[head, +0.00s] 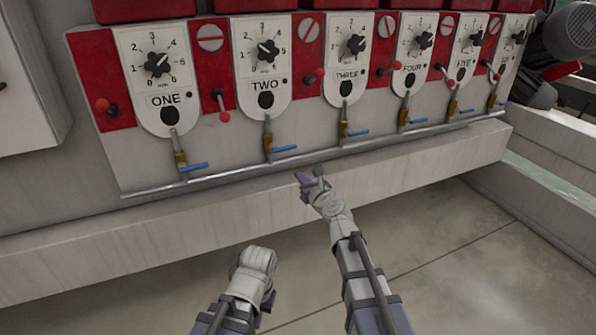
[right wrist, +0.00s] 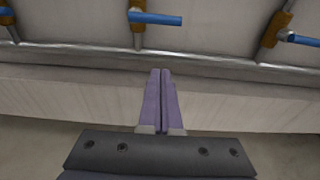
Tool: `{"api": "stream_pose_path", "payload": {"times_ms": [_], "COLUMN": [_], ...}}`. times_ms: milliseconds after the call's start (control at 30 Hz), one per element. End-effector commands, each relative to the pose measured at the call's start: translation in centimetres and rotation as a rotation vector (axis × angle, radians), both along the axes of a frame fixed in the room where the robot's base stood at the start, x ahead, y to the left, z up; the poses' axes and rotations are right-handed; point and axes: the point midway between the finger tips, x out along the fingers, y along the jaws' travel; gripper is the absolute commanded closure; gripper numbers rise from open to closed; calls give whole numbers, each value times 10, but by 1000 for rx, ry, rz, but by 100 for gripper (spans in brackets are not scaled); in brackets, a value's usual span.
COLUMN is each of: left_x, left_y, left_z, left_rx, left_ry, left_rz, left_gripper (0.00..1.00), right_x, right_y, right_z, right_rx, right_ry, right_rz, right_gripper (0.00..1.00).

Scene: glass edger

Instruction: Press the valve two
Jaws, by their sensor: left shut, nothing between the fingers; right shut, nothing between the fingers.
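Valve two is the blue-handled brass valve (head: 283,149) under the white dial plate marked TWO (head: 265,85) in the head view. Its blue handle points right, just above the silver pipe. My right gripper (head: 302,177) is shut and empty, below and slightly right of that handle, apart from it. In the right wrist view its purple fingers (right wrist: 160,75) are pressed together, pointing toward the pipe, with a blue handle (right wrist: 158,18) ahead of them, probably valve two's. My left gripper (head: 258,258) is low in the head view, shut and away from the panel; its fingertips are hidden.
Similar valves hang on both sides, valve one (head: 194,167) to the left and valve three (head: 357,133) to the right. The silver pipe (head: 225,174) runs below them. A pale ledge (head: 130,235) juts out under the panel. Red-knobbed levers (head: 224,116) stick out between the dial plates.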

Motion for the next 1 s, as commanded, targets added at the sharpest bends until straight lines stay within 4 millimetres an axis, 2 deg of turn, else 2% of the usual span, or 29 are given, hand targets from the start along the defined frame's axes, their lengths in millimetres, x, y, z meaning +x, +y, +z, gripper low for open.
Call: {"api": "stream_pose_path", "payload": {"times_ms": [267,533,600,700,833,1000], "left_x": [0,0,0,0,0,0], "left_y": [0,1,0,0,-1,-1], "left_z": [-7,-15,6,18,26,27], "left_rx": [1,3,1,-2,-4,-5], "left_ry": [0,-1,0,1,1,2], "left_rz": [0,-1,0,0,1,1], "left_gripper": [100,100,100,100,100,100], "right_x": [41,94,85,82,80,79], "right_y": [12,30,28,27,26,26], "right_z": [-7,-15,6,18,26,27], "right_rx": [-2,-1,0,-1,-1,-1], "right_ry": [0,0,0,0,0,0], "right_rz": [1,1,0,0,0,0], "right_gripper": [100,100,100,100,100,100]}}
